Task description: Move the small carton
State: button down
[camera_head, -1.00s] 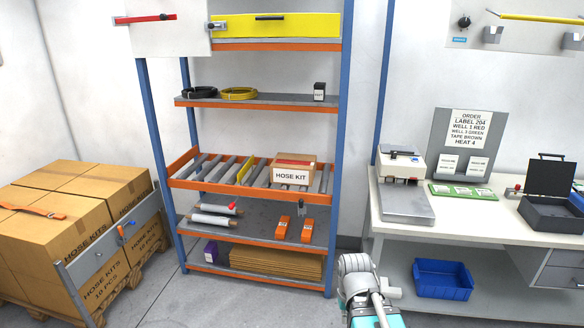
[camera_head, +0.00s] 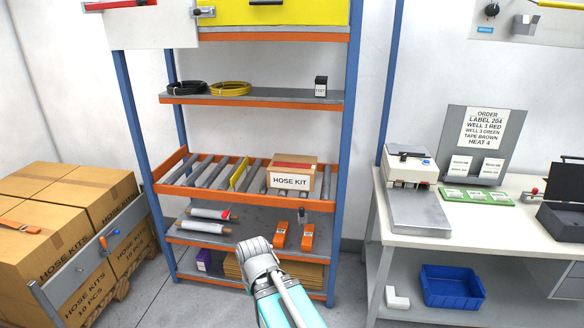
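The small carton (camera_head: 291,176) is a brown box with a white HOSE KIT label and a red strip on its top. It sits on the tilted roller shelf (camera_head: 178,189) of the blue and orange rack, at the right end. My arm shows at the bottom centre as a grey rounded joint and teal links, in front of the rack's lower shelves. I cannot make out my gripper's fingers. No part of my arm touches the carton in this view.
Orange tape dispensers (camera_head: 281,235) and rolls (camera_head: 205,227) lie on the shelf below. Large cartons (camera_head: 63,215) stand on a pallet at left. A workbench (camera_head: 408,238) with a sealing machine (camera_head: 411,168) stands at right, with a blue bin (camera_head: 452,287) beneath it.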

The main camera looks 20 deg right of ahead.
aim_at(297, 180)
jog(key=i, duration=0.9)
jog(key=z, duration=0.5)
jog(key=i, duration=0.8)
jog(key=z, duration=0.6)
jog(key=k, duration=0.9)
jog(key=z, duration=0.2)
jog(key=i, duration=0.4)
jog(key=u, duration=0.1)
